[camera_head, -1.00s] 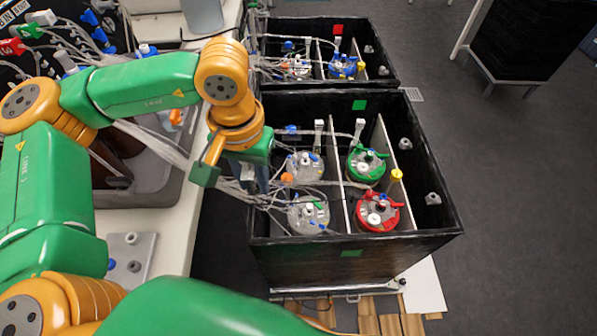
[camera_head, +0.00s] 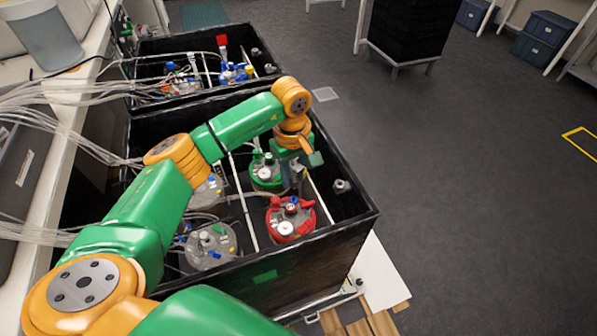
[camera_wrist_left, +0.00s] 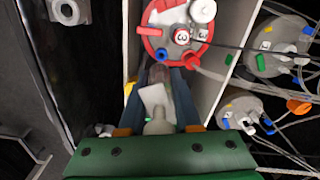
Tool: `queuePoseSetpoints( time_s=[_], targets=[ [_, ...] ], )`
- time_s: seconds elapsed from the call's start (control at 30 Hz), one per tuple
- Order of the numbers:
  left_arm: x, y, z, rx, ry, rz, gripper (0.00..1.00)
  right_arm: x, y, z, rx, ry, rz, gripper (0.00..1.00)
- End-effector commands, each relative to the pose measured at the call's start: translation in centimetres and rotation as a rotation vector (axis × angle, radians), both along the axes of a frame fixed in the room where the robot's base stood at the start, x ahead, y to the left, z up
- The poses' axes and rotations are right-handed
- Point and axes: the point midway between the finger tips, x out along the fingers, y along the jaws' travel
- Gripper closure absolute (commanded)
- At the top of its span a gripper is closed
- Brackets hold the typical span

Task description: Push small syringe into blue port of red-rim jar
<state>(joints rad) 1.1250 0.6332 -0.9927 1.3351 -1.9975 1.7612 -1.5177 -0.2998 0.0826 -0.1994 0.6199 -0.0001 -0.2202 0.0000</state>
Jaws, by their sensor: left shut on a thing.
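The red-rim jar (camera_head: 287,229) stands in the front right compartment of the near black box. In the left wrist view the red-rim jar (camera_wrist_left: 152,30) is at the top, with a blue port (camera_wrist_left: 162,55) on its near side. My left gripper (camera_head: 297,186) points down just behind the jar. In the left wrist view my left gripper (camera_wrist_left: 160,78) is shut on the small syringe (camera_wrist_left: 156,101), whose front end points toward the jar near the blue port. I cannot tell whether its tip touches the port. My right gripper is out of view.
A green-rim jar (camera_head: 264,172) stands behind the red-rim jar. Clear-lidded jars (camera_head: 211,246) stand in the left compartment, with tubes around them. The box wall (camera_head: 343,235) rises beside the jars. A second box (camera_head: 205,84) stands behind.

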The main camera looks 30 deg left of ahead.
Motion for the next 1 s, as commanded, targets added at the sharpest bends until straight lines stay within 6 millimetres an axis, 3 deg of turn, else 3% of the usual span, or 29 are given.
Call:
queuePoseSetpoints(
  time_s=[0.57, 1.0],
  targets=[
    [-0.1, -0.1, -4.2, 0.000, 0.000, -0.004, 1.00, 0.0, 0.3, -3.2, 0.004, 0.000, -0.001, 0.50],
    [0.0, -0.1, -3.9, 0.000, 0.000, -0.005, 1.00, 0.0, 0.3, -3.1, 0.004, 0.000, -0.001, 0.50]
  ],
)
